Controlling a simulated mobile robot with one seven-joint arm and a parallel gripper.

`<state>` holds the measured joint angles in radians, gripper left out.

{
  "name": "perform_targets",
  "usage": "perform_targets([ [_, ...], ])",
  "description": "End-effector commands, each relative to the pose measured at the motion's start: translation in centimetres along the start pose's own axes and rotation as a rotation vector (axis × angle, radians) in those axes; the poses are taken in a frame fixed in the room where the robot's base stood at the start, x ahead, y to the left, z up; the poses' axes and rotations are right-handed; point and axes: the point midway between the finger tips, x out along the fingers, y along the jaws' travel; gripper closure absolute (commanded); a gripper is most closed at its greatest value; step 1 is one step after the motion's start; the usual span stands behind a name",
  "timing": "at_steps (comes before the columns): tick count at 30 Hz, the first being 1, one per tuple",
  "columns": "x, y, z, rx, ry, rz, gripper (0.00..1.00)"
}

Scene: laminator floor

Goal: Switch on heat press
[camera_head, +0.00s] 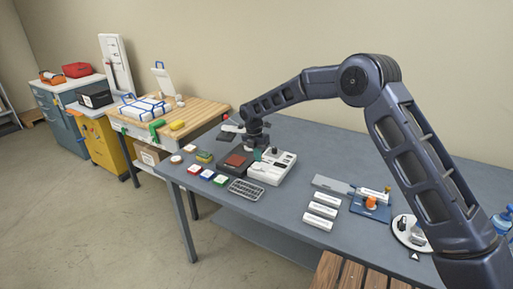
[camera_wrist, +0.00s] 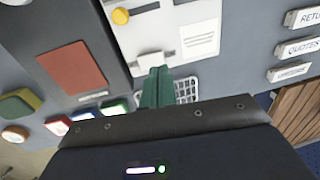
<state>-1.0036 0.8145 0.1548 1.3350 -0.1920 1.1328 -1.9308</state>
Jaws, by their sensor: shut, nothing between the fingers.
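The heat press appears to be the white control unit (camera_head: 280,168) beside a dark base with a red-brown pad (camera_head: 237,161) on the grey table; I cannot read a name on it. In the wrist view its white panel (camera_wrist: 185,14) carries a round yellow knob (camera_wrist: 121,16), a printed label (camera_wrist: 200,40) and a small white switch-like part (camera_wrist: 148,62). My gripper (camera_wrist: 155,76) is shut and empty, its green fingers over the panel's edge, close to the white part. I cannot tell whether they touch. In the head view my gripper (camera_head: 257,154) is above the unit's left side.
Several coloured blocks (camera_head: 207,174) and a wire rack (camera_head: 246,189) lie in front. White labelled bars (camera_head: 321,211) and a blue fixture (camera_head: 370,207) stand to the right. A wooden bench (camera_head: 196,112) is at the left. Table between rack and bars is clear.

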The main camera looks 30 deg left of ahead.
Motion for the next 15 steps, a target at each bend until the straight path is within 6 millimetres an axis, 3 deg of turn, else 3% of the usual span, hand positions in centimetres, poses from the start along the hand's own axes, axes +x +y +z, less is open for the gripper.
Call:
perform_targets([
  [6, 2.4, 0.1, -0.1, 0.000, 0.000, 0.001, 1.00],
  [15, 3.0, 0.0, -0.1, 0.000, 0.000, 0.001, 1.00],
])
